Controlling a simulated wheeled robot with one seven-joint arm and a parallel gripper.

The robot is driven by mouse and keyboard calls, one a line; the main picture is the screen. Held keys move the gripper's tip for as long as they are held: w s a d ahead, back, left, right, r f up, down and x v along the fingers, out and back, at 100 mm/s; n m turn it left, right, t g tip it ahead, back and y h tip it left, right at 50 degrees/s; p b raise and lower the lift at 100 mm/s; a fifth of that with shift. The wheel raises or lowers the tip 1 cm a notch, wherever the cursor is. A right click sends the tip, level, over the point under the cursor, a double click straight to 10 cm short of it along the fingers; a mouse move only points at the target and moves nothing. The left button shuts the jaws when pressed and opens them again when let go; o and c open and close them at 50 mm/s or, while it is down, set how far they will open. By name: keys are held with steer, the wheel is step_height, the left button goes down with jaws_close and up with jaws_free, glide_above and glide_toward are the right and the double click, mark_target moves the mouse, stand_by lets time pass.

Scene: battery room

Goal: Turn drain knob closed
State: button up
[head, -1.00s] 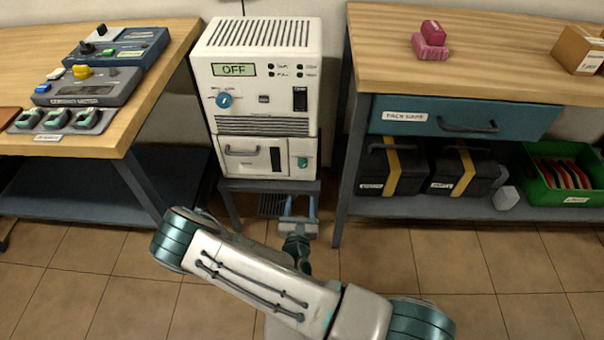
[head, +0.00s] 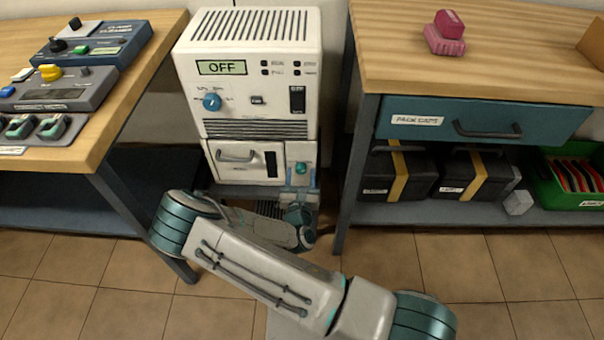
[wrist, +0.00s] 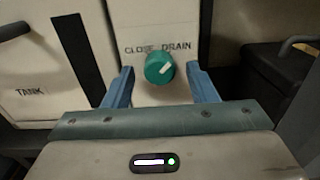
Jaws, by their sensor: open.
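The drain knob (head: 301,168) is a small teal knob with a white pointer mark, on the lower right panel of the white machine (head: 250,75). In the wrist view the knob (wrist: 160,68) sits under the words "CLOSE" and "DRAIN", and its white mark slants toward the upper right, on the "DRAIN" side. My gripper (wrist: 162,88) is open, with one blue finger on each side of the knob and a gap to it on both sides. I cannot tell how far the fingertips reach in depth. In the head view my arm hides part of the gripper.
The tank drawer (head: 240,160) with its handle is left of the knob. A workbench with devices (head: 130,150) stands left, and a bench with a blue drawer (head: 470,120) stands right, close to my arm. Black cases (head: 405,175) sit on its shelf.

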steer(key=c, duration=1)
steer(key=shift+r+n+p, duration=0.15)
steer(key=shift+n+p, duration=0.15)
steer(key=shift+p, duration=0.1)
steer(key=n+p, duration=0.2)
steer(key=p, duration=0.1)
steer(key=shift+r, duration=0.15)
steer(key=n+p, duration=0.4)
steer(key=n, duration=0.2)
steer(key=n+p, duration=0.2)
steer(key=n, duration=0.2)
steer(key=n+p, duration=0.1)
steer(key=n, duration=0.4)
steer(key=shift+f, duration=0.2)
steer(key=shift+n, duration=0.3)
